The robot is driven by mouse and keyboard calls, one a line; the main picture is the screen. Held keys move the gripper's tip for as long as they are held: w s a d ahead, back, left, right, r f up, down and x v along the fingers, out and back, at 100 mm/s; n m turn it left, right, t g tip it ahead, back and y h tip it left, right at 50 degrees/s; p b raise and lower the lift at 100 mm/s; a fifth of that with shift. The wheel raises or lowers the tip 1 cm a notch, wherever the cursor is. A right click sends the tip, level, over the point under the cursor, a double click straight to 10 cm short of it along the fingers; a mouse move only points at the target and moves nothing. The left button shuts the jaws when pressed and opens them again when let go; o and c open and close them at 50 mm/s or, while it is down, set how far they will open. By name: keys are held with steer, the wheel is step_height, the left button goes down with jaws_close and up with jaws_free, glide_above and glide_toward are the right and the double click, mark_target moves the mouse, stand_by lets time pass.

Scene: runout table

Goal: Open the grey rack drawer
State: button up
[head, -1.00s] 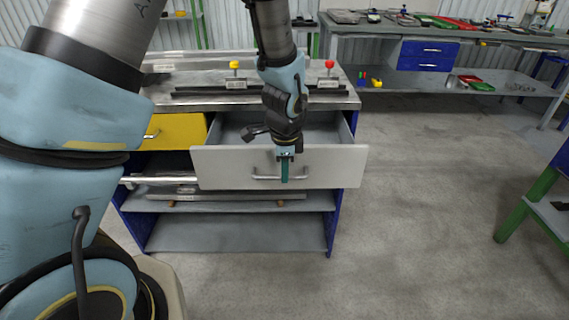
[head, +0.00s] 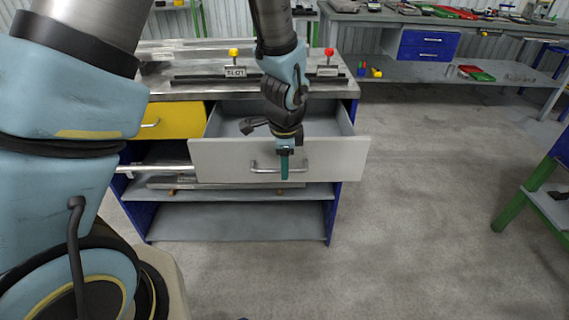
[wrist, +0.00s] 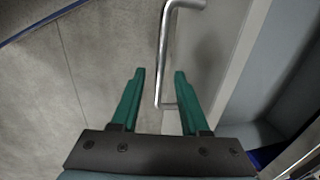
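The grey rack drawer (head: 215,160) is pulled well out of the rack, and its inside shows behind the front panel. Its silver bar handle (head: 262,167) is on the front and also shows in the wrist view (wrist: 163,60). My gripper (head: 284,176) points down in front of the drawer front, at the handle. In the wrist view my gripper's green fingers (wrist: 158,75) are apart, with the handle bar between them. Gaps show on both sides of the bar, so the fingers do not look closed on it.
A yellow drawer (head: 175,121) sits left of the grey one. The steel worktop (head: 215,88) above carries rails and yellow and red knobs. Lower shelves (head: 240,220) are below. The floor (head: 430,220) to the right is clear, up to a green-legged table (head: 520,205).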

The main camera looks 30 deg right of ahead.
steer(key=shift+r, duration=0.15)
step_height(320, 180, up, 10)
steer(key=s, duration=0.2)
steer(key=shift+a+r+b, duration=0.15)
steer(key=shift+a+b, duration=0.25)
steer(key=shift+a, duration=0.05)
steer(key=shift+w+a, duration=0.1)
steer(key=w+a+n, duration=0.2)
steer(key=a+n, duration=0.9)
steer(key=a, duration=0.4)
steer(key=w+a+n, duration=0.2)
steer(key=a+n, duration=0.9)
steer(key=a, duration=0.4)
steer(key=shift+a+r+y, duration=0.4)
steer(key=shift+r, duration=0.05)
steer(key=shift+w, duration=0.1)
